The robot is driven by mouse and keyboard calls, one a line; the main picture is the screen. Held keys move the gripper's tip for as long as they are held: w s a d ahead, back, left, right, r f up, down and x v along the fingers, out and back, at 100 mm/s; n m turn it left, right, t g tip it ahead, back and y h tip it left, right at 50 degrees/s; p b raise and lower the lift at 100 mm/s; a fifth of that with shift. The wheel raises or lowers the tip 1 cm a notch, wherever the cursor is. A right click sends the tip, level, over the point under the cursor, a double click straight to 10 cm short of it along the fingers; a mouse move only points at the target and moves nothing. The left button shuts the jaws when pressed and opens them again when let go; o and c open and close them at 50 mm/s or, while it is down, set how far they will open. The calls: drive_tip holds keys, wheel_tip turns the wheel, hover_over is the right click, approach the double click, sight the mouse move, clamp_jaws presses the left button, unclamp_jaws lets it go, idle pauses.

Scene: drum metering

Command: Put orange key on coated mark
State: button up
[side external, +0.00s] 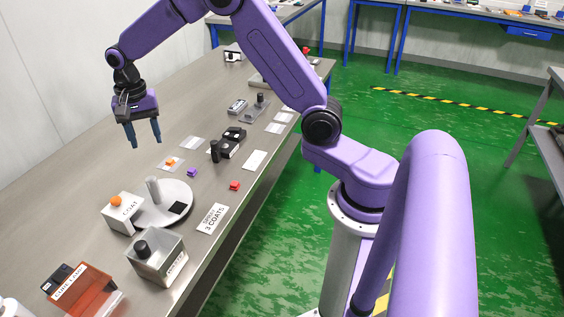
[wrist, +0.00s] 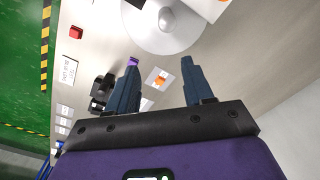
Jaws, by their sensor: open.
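A small orange key (side external: 171,162) sits on a pale card (side external: 179,161) on the bench. It also shows in the wrist view (wrist: 159,80), on its pale card, between and beyond my fingers. My gripper (side external: 145,145) is open and empty, pointing down above the bench; in the wrist view its two blue fingers (wrist: 159,62) are well apart. It is clear of the key. Several flat pale plates lie on the bench, including one near the key (side external: 192,143) and one farther right (side external: 254,160). I cannot tell which is the coated mark.
A round turntable (side external: 174,210) with a post, a COAT box (side external: 122,211) with an orange knob, a lidded grey box (side external: 158,262) and a black fixture (side external: 228,145) stand nearby.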

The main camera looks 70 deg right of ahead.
drive_tip(key=s+a+r+n, duration=0.25)
drive_tip(key=s+n, duration=0.25)
drive_tip(key=s, duration=0.3)
drive_tip(key=s+a+r+n, duration=0.2)
drive_tip(key=s+a+n, duration=0.25)
drive_tip(key=s, duration=0.45)
drive_tip(key=s+d+n, duration=0.2)
drive_tip(key=s+n, duration=0.4)
drive_tip(key=s, duration=0.4)
drive_tip(key=s+d+f+n, duration=0.1)
drive_tip(key=s+d+n, duration=0.2)
drive_tip(key=s+n, duration=0.3)
drive_tip(key=s, duration=0.4)
drive_tip(key=shift+n, duration=0.35)
